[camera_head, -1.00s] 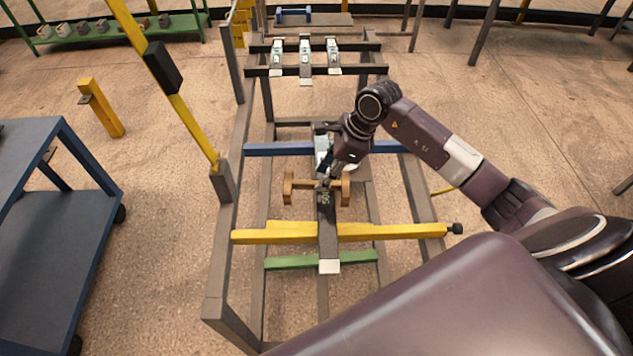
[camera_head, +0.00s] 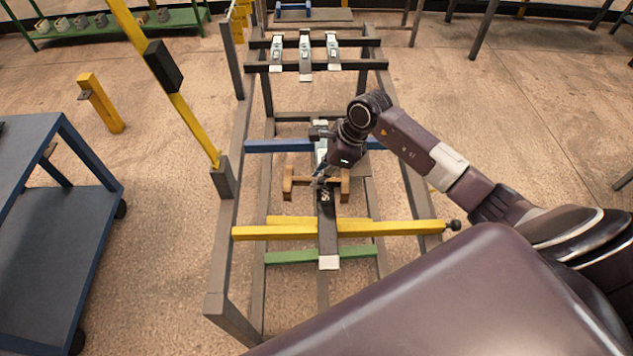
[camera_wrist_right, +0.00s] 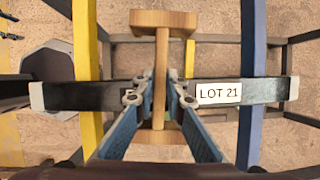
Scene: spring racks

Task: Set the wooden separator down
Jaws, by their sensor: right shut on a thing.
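The wooden separator (camera_head: 288,184) is a light brown H-shaped piece with a block at each end. In the right wrist view its crossbar (camera_wrist_right: 161,66) runs across the dark flat spring bar (camera_wrist_right: 62,95) labelled LOT 21. My right gripper (camera_head: 319,181) is shut on the crossbar; its blue fingers (camera_wrist_right: 160,98) pinch it from both sides. The separator looks level and low over the spring bar (camera_head: 328,240); I cannot tell whether they touch. The gripper hides part of the crossbar. My left gripper is not in view.
The metal rack (camera_head: 232,215) has a blue crossbeam (camera_head: 275,147), a yellow one (camera_head: 390,229) and a green one (camera_head: 290,256). Several spring bars (camera_head: 305,60) lie at its far end.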

